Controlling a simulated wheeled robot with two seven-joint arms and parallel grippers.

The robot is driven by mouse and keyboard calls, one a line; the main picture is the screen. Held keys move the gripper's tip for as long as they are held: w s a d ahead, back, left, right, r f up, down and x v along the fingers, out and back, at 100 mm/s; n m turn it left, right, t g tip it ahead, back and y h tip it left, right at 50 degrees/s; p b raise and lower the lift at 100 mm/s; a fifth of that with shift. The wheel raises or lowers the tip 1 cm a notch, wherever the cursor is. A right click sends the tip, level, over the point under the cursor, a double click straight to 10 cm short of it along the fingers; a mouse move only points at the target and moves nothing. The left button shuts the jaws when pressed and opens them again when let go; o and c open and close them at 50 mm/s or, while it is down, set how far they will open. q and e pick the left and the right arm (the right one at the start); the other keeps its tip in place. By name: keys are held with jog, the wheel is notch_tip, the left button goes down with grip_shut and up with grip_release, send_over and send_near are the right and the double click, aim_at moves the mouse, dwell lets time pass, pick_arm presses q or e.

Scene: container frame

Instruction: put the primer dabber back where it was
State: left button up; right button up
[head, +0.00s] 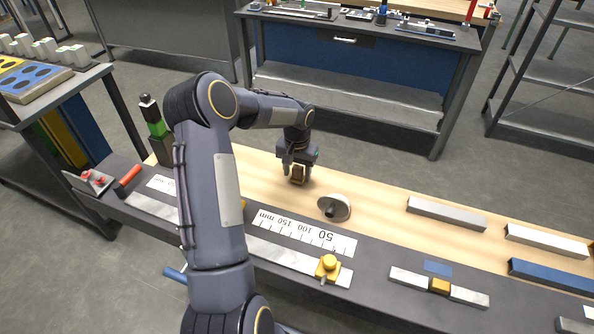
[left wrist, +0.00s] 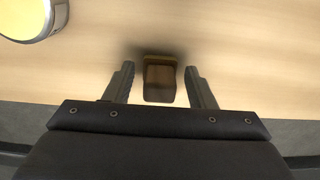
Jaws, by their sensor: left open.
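A small brown, block-like thing with a yellowish edge, which seems to be the primer dabber (head: 298,174), is at the pale wooden top. In the left wrist view the dabber (left wrist: 159,82) lies between the two fingers, with a gap on each side and a dark shadow by it. My left gripper (head: 298,170) points down over it, open, with a finger on either side. The left gripper (left wrist: 159,88) shows no finger touching it. My right gripper is in neither view.
A round grey disc with a black knob (head: 335,208) stands close to the right. A ruler plate (head: 305,233), a yellow clamp (head: 328,267) and several bars, one grey (head: 446,213), lie around. A yellow-faced round thing (left wrist: 28,18) is cut off in the wrist view.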

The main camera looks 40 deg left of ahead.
aim_at(297, 169)
pick_arm(q)
jog(key=shift+r, duration=0.1)
jog(key=shift+r, duration=0.25)
jog(key=s+d+r+t, duration=0.1)
jog(key=s+d+r, duration=0.1)
jog(key=r, duration=0.6)
jog(key=s+d+r, duration=0.2)
jog(key=d+r, duration=0.1)
jog(key=r, duration=0.6)
jog(key=s+d+m+t+h, duration=0.1)
jog(key=s+d+t+h, duration=0.1)
jog(key=s+d, duration=0.6)
jog(key=s+d+t+h, duration=0.1)
jog(key=s+d+t, duration=0.1)
jog(key=s+d, duration=0.6)
jog(key=s, duration=0.6)
jog(key=shift+s+d+f+m+t+h, duration=0.2)
jog(key=shift+d+f+m+t+h, duration=0.1)
jog(key=shift+d+m+h, duration=0.1)
jog(key=shift+c, duration=0.4)
